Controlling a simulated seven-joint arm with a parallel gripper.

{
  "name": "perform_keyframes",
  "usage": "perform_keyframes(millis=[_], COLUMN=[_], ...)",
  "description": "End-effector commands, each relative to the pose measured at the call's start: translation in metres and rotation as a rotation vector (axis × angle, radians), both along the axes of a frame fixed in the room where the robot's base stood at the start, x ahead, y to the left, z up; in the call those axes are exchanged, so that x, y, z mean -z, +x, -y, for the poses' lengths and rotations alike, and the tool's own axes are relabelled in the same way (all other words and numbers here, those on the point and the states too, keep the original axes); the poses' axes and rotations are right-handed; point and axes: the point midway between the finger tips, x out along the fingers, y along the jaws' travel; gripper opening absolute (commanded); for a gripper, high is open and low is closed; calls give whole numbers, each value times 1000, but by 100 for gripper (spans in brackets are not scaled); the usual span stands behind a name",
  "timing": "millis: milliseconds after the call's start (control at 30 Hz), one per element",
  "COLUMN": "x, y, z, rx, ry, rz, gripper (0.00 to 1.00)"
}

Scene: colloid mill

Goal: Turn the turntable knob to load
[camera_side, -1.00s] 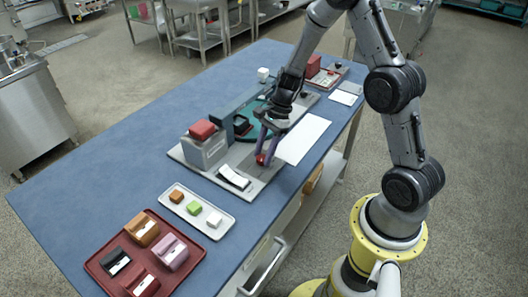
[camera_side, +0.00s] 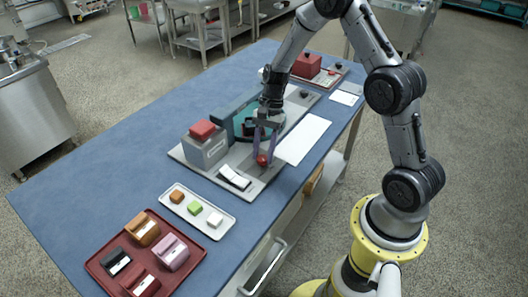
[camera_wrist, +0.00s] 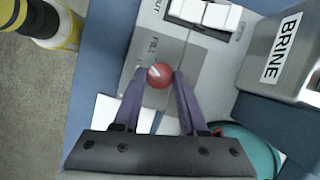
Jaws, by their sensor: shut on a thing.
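A red round knob (camera_side: 262,160) with a pale mark stands on the grey base plate (camera_side: 262,178), at its front edge. In the wrist view the knob (camera_wrist: 160,76) sits beside the word FILL; no "load" label is readable. My gripper (camera_wrist: 161,80), with two purple fingers, points down and is shut on the knob, one finger on each side. The gripper (camera_side: 264,154) also shows in the side view. The teal round turntable (camera_side: 245,122) lies behind the gripper on the same plate, partly hidden by it.
A grey box (camera_wrist: 285,55) marked BRINE, with a red top (camera_side: 202,130), stands on the plate. White rockers (camera_side: 234,177) lie nearby. A tray of coloured cubes (camera_side: 198,213) and a dark red tray (camera_side: 95,268) are at front left. The blue table's left side is clear.

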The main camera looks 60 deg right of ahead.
Motion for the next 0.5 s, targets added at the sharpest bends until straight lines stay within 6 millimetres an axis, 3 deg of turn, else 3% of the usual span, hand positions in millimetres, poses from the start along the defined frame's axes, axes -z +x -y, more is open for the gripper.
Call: perform_keyframes(millis=[500], x=[-1], y=[4], z=[-2], rx=[-427], ry=[-1], rz=[1], gripper=[0])
